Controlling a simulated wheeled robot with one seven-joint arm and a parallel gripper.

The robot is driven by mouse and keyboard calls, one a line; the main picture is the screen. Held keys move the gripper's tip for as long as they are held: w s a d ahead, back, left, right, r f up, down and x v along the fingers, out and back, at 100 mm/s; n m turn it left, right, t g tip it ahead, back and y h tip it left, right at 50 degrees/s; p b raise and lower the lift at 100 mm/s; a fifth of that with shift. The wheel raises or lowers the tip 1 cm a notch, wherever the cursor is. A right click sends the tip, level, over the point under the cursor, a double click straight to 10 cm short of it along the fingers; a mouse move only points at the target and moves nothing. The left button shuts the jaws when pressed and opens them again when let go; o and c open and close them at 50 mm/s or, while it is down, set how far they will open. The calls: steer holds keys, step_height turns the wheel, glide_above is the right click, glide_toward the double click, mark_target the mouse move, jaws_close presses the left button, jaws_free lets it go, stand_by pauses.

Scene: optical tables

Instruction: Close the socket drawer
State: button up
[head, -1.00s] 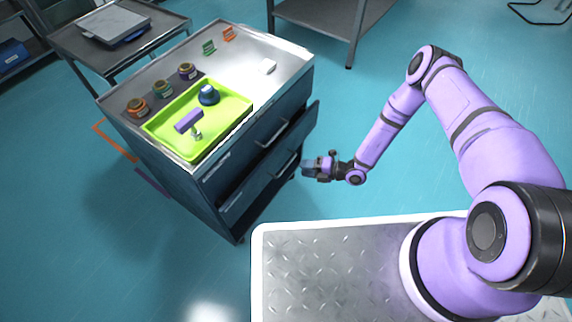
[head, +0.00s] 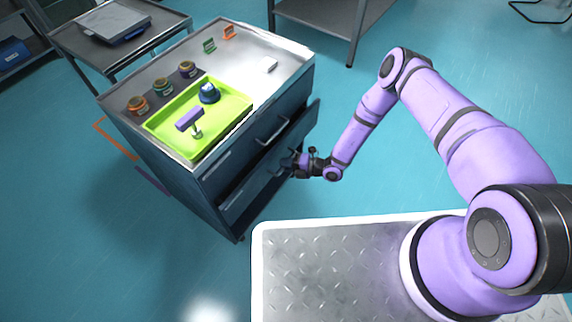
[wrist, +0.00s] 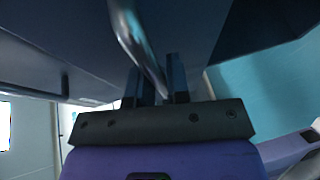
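The pulled-out drawer (head: 245,192) is the lower one in the dark blue cabinet (head: 218,188); its front stands out from the body. My gripper (head: 296,162) is at this drawer's front, by its handle. In the wrist view the metal handle (wrist: 138,40) runs between the two dark fingers of my gripper (wrist: 156,82). The fingers are apart, with a gap around the bar; I cannot tell whether either touches it. The drawer's inside is mostly hidden. The drawer above, with its own handle (head: 272,131), looks shut.
A green tray (head: 228,122) with a purple-topped item (head: 189,118) and a dark blue item (head: 209,93) lies on the cabinet top. Several small jars (head: 163,86) stand beside it. A grey trolley (head: 70,38) is behind. The floor to the right is clear.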

mark_target(278, 159)
jaws_close()
steer(key=shift+w+a, duration=1.45)
steer(key=shift+a, duration=0.25)
steer(key=o, duration=0.5)
jaws_free()
steer(key=shift+a, duration=0.1)
steer(key=v, duration=1)
steer(key=shift+d, duration=0.4)
steer(key=shift+r, duration=0.1)
